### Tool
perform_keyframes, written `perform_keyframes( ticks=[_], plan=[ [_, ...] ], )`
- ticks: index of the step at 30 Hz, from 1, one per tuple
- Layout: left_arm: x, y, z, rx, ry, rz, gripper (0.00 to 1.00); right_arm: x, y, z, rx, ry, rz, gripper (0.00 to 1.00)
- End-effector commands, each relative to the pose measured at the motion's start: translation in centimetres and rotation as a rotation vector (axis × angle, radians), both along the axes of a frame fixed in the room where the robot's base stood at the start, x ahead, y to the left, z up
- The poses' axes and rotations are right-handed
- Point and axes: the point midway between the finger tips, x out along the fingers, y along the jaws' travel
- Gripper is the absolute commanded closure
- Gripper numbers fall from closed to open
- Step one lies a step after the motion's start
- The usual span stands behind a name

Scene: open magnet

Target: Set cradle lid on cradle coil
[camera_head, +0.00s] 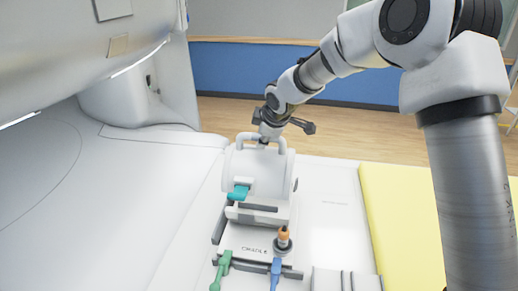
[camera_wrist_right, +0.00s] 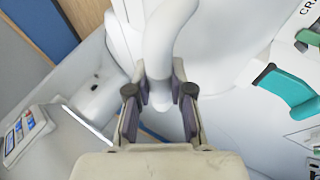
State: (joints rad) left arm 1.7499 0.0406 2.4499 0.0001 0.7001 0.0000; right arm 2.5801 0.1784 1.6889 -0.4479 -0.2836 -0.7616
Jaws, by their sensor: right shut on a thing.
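The white cradle lid (camera_head: 258,172) is a curved shell with two loop handles on top. It is at the back end of the cradle coil (camera_head: 240,243), a white base with dark edges marked "CRADLE". A teal latch (camera_head: 238,193) shows at the lid's front. I cannot tell whether the lid rests on the coil or hangs just above it. My right gripper (camera_head: 264,140) is at the lid's top; in the right wrist view its fingers (camera_wrist_right: 160,92) are shut on a white handle (camera_wrist_right: 165,35). My left gripper is not in view.
An orange-topped peg (camera_head: 283,238), a green connector (camera_head: 221,268) and a blue connector (camera_head: 276,272) are at the coil's front. A yellow pad (camera_head: 400,215) lies right. The white scanner housing (camera_head: 70,80) rises left. A grey block (camera_head: 345,280) is at the front.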

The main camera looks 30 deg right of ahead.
Motion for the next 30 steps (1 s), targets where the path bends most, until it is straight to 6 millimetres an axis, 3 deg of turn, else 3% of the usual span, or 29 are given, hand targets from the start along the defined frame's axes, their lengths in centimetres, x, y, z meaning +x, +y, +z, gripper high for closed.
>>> perform_keyframes(
  ticks=[5,12,18,30],
  plan=[
    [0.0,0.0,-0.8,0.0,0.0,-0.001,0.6,0.1,-0.2,-0.7,0.0,-0.001,-0.003,1.0],
    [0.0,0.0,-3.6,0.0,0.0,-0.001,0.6,0.1,-0.1,-3.6,0.0,-0.001,-0.003,1.0],
    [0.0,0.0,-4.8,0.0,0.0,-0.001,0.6,0.1,-0.1,-5.2,0.0,-0.003,-0.002,1.0],
    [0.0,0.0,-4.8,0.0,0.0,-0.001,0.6,0.1,-0.1,-5.3,0.0,-0.003,-0.002,1.0]
  ],
)
